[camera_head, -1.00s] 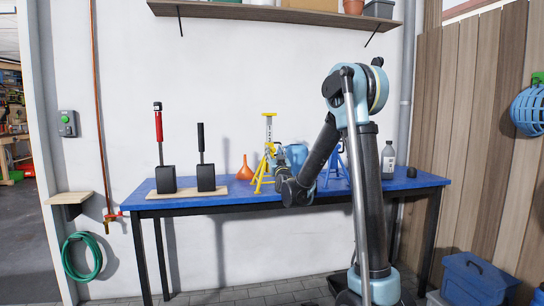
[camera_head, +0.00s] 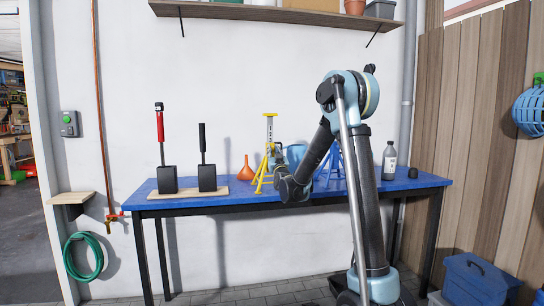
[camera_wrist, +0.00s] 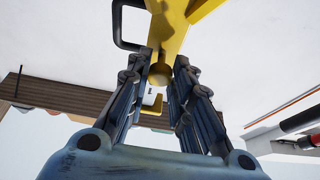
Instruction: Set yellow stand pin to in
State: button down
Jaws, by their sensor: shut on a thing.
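The yellow stand (camera_head: 264,165) stands upright on the blue workbench, with splayed legs and a tall pale column. My gripper (camera_wrist: 164,67) is at the stand's right side in the head view, where my wrist hides its fingertips. In the wrist view, the fingers are closed about a round yellow end, which looks like the yellow stand pin (camera_wrist: 160,76). The stand's yellow body (camera_wrist: 172,28) rises just beyond it. A black loop handle (camera_wrist: 127,25) shows at its upper left. How deep the pin sits cannot be told.
A blue stand (camera_head: 335,160) and a blue container (camera_head: 296,153) are behind my arm on the workbench (camera_head: 232,203). An orange funnel (camera_head: 246,170) is left of the yellow stand. A grey bottle (camera_head: 389,162) stands at right. Two black blocks with handles stand at left.

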jog(key=c, duration=1.4)
grip_release()
jog(key=v, duration=1.2)
